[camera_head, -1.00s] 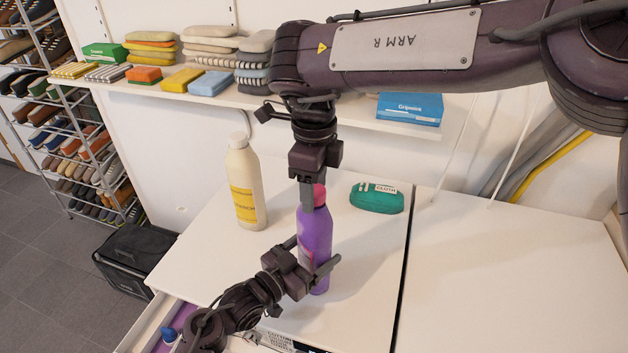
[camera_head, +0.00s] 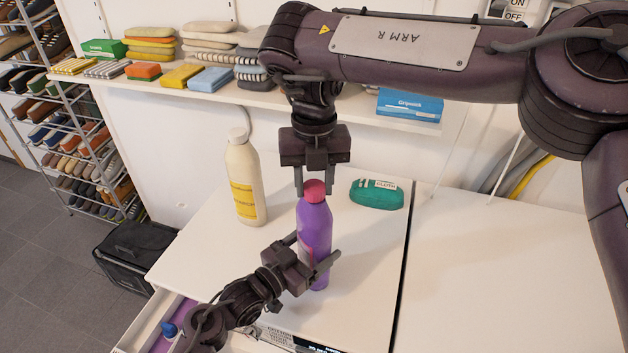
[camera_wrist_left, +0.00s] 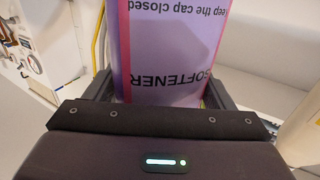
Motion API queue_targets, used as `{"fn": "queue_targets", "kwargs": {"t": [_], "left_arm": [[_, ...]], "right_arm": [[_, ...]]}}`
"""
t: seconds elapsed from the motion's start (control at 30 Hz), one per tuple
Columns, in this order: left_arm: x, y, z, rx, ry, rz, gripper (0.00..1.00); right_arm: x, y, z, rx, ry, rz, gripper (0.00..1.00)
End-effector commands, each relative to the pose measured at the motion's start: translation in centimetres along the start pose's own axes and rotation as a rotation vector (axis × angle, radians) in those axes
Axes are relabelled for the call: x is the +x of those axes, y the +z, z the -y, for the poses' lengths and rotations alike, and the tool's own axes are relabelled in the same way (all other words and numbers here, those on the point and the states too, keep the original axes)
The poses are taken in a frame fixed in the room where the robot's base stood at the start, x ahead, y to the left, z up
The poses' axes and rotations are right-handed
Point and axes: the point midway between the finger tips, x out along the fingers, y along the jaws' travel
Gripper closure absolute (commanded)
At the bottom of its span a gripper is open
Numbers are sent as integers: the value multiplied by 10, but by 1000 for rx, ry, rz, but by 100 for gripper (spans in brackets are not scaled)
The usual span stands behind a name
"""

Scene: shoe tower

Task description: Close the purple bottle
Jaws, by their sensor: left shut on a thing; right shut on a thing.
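The purple bottle (camera_head: 315,220) stands upright on the white worktop in the head view. Its pink-red cap (camera_head: 314,189) sits on its neck; I cannot tell how tight it is. My left gripper (camera_head: 314,250) is shut around the lower body of the bottle. In the left wrist view the bottle (camera_wrist_left: 168,50) fills the space between the fingers, with an upside-down "SOFTENER" label. My right gripper (camera_head: 314,186) points straight down from above and is shut on the cap, one finger on each side.
A cream bottle with a yellow label (camera_head: 243,180) stands to the left. A green cloth pack (camera_head: 376,194) lies to the right. A shelf (camera_head: 200,90) with folded cloths and a blue box (camera_head: 410,105) runs behind. An open drawer (camera_head: 150,325) is at front left.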

Motion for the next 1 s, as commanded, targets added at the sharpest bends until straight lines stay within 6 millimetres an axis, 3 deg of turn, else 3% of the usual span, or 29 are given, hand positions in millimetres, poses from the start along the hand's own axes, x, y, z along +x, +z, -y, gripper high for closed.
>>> {"fn": "queue_targets", "kwargs": {"t": [0.2,0.43,0.57,0.6,0.77,1.0], "left_arm": [[0,-1,-1,2,2,-1,87],[0,-1,-1,2,3,-2,87],[0,-1,-1,2,3,-2,87],[0,-1,-1,2,3,-2,87],[0,-1,-1,2,3,-2,87],[0,-1,-1,1,2,-1,87]], "right_arm": [[0,0,0,530,2,0,92],[0,1,0,964,3,1,92],[0,1,0,963,3,1,92],[0,1,0,962,3,1,63],[0,1,0,961,3,1,43],[0,0,0,960,2,0,43]]}}
